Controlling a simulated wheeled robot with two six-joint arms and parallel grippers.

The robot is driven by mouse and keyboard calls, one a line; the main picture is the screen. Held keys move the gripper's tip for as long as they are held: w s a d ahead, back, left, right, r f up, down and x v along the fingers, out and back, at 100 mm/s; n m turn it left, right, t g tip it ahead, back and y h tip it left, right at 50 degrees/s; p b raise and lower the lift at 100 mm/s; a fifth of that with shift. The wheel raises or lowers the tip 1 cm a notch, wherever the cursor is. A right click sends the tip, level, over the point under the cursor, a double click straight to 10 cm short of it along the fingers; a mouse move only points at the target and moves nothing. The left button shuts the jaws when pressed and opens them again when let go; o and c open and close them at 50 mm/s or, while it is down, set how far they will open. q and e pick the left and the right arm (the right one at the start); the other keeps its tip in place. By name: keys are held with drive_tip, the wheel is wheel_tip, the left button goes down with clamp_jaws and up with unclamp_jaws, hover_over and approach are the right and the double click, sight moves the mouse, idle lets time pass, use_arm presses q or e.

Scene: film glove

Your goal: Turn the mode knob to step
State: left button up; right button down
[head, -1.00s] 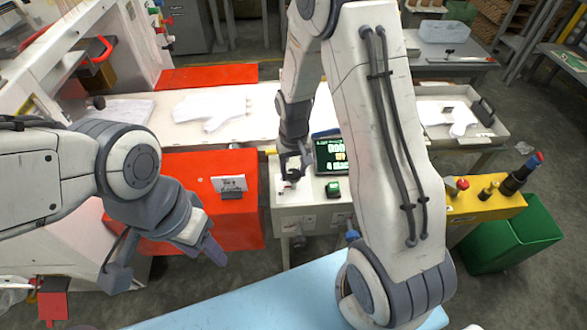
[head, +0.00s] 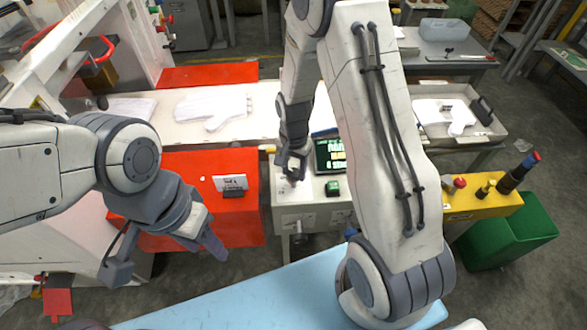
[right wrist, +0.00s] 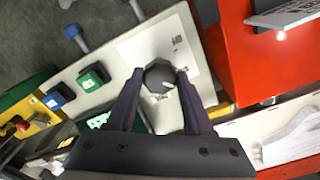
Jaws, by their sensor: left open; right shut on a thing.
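The mode knob (right wrist: 159,77) is a dark round knob on a white plate of the control panel (right wrist: 118,55) in the right wrist view. My right gripper (right wrist: 157,84) is shut on the knob, with one finger on each side of it. In the head view my right gripper (head: 292,172) reaches down onto the left part of the panel beside a dark screen with green text (head: 330,154), and the knob is mostly hidden there. The markings around the knob are too small to read. My left gripper (head: 168,262) is open and empty at the left, in front of the red surface.
A green button (head: 332,188) sits on the panel right of my right gripper. White film gloves (head: 213,108) lie on the bench behind. A yellow box (head: 480,203) with coloured knobs and a green bin (head: 512,232) stand at the right. A small card stand (head: 231,184) is on the red surface.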

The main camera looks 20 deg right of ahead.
sight(294, 172)
drive_tip(key=shift+w, duration=0.1)
idle(0.4)
drive_tip(key=shift+c, duration=1.4)
unclamp_jaws()
drive_tip(key=shift+r, duration=0.1)
wheel_tip(294, 172, up, 10)
drive_tip(key=shift+r, duration=0.15)
